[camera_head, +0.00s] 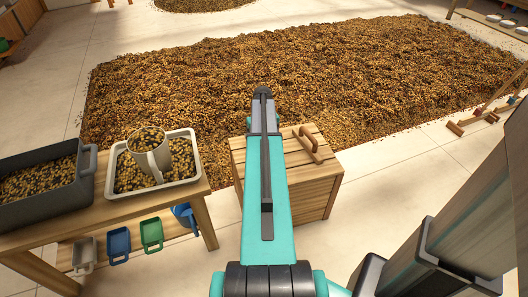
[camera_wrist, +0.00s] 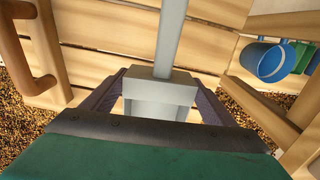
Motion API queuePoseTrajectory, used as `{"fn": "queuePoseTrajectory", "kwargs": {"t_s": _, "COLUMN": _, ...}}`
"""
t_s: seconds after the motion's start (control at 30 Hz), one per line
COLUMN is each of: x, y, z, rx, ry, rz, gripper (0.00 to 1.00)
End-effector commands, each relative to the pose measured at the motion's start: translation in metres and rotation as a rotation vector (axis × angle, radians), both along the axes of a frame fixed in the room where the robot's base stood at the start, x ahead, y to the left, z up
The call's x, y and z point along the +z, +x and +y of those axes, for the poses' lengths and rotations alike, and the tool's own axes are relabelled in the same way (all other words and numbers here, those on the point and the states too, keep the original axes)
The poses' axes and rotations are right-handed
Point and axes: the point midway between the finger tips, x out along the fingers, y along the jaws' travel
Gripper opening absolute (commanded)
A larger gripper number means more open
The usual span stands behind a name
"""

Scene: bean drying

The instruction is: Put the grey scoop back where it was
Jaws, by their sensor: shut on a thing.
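In the wrist view my gripper (camera_wrist: 160,80) is shut on a light grey thing (camera_wrist: 160,92), a block with a narrow bar running away over the wooden boards. Its full shape is cut off, so I cannot tell whether it is a scoop. In the head view my arm hides the gripper and this thing. A pale grey scoop (camera_head: 85,256) hangs under the left table's edge, beside a blue scoop (camera_head: 118,243) and a green scoop (camera_head: 152,235). A rounder blue vessel (camera_head: 184,217) hangs to their right and also shows in the wrist view (camera_wrist: 272,62).
The wooden table (camera_head: 130,220) bears a dark bin (camera_head: 40,207) and a white tray (camera_head: 190,178), both with beans, and a jug (camera_head: 149,160). A wooden box (camera_head: 315,195) with a handle (camera_head: 307,145) stands under my arm. Beans (camera_head: 330,75) cover the floor behind.

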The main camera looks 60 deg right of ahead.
Motion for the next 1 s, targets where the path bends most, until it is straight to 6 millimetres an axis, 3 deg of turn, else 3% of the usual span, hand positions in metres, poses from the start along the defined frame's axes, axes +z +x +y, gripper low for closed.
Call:
{"fn": "queuePoseTrajectory", "kwargs": {"t_s": 0.37, "x": -0.002, "y": -0.015, "z": 0.014, "rx": -0.002, "ry": 0.000, "rz": 0.000, "gripper": 0.53}}
{"fn": "queuePoseTrajectory", "kwargs": {"t_s": 0.63, "x": -0.029, "y": -0.013, "z": 0.012, "rx": -0.001, "ry": 0.001, "rz": 0.001, "gripper": 0.53}}
{"fn": "queuePoseTrajectory", "kwargs": {"t_s": 1.0, "x": -0.032, "y": -0.013, "z": 0.012, "rx": -0.001, "ry": 0.000, "rz": 0.000, "gripper": 0.53}}
